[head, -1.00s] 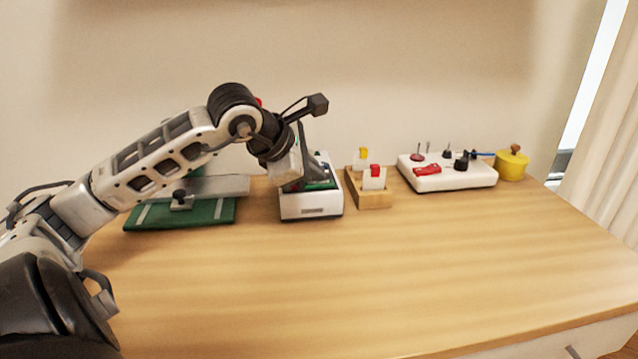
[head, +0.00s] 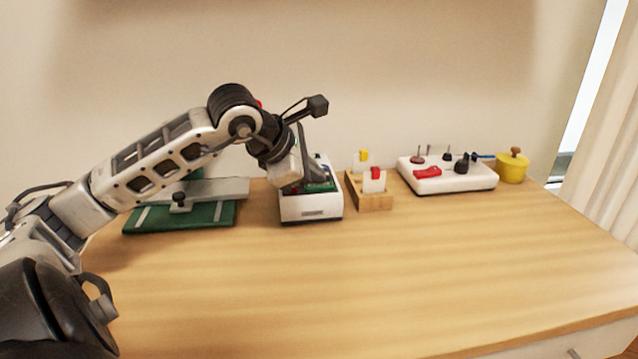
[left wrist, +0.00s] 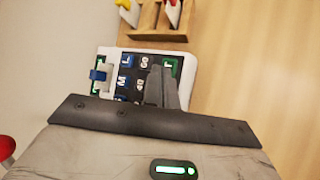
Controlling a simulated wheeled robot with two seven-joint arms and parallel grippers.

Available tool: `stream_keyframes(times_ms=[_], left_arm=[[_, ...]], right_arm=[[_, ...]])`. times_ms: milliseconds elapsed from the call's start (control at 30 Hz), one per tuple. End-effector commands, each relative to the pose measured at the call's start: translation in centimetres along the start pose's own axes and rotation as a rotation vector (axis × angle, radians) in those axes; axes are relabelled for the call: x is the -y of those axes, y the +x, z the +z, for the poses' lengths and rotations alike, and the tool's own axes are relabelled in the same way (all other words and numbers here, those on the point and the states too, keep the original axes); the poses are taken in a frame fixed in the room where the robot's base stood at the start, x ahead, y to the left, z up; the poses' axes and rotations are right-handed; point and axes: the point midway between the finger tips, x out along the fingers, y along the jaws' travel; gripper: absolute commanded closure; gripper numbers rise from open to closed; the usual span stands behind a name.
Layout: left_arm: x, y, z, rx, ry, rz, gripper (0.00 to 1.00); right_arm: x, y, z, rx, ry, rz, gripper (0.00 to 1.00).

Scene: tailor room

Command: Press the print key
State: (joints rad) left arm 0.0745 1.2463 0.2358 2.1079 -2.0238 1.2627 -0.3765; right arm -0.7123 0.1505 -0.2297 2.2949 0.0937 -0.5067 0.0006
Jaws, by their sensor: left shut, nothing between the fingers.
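A small white device (head: 312,205) with a dark key panel stands near the back of the table. In the left wrist view, the panel (left wrist: 130,68) has several blue keys with white letters and a green-edged key (left wrist: 174,66) at its right end. I cannot read which one is the print key. My left gripper (head: 318,181) is shut and empty, pointing down over the device. In the left wrist view, its fingers (left wrist: 161,88) overlap the panel just left of the green-edged key and hide part of it. I cannot tell if they touch. My right gripper is out of view.
The front table surface is clear.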

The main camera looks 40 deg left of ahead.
Motion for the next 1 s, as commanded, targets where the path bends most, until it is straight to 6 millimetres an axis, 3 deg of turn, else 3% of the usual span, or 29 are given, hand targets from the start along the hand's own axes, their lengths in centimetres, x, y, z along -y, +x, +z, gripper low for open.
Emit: stream_keyframes(times_ms=[567, 1000], left_arm=[[-0.7, -0.9, 0.7, 0.000, 0.000, 0.002, 1.00], [-2.9, -3.9, 2.8, 0.001, 0.001, 0.003, 1.00]], right_arm=[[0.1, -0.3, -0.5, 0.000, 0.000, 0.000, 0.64], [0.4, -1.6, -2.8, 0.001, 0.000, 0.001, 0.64]])
